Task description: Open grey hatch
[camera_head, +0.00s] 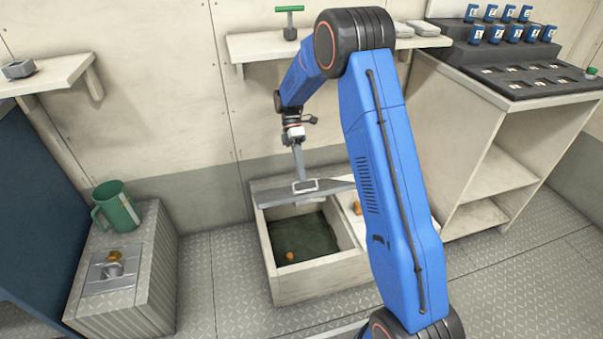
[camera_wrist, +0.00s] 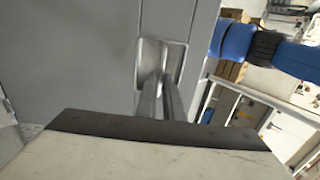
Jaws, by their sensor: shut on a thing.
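The grey hatch (camera_head: 330,190) is a flat lid on a low off-white locker box (camera_head: 320,280). In the head view it is raised and tilted over the back of the box, with the opening in front uncovered. My gripper (camera_head: 300,178) reaches down to the pale rectangular handle frame (camera_head: 305,186) on the hatch. In the wrist view the hatch (camera_wrist: 80,50) fills the left, and my gripper's two fingers (camera_wrist: 160,82) are close together in the handle recess (camera_wrist: 175,65), shut on the handle. The exact finger contact is hard to see.
A small orange thing (camera_head: 290,256) lies on the dark green locker floor (camera_head: 303,238). A green mug (camera_head: 118,207) and a metal latch plate (camera_head: 113,269) are on the ribbed box at left. Wall shelves (camera_head: 265,46) are above, and a white cabinet (camera_head: 480,140) stands at right.

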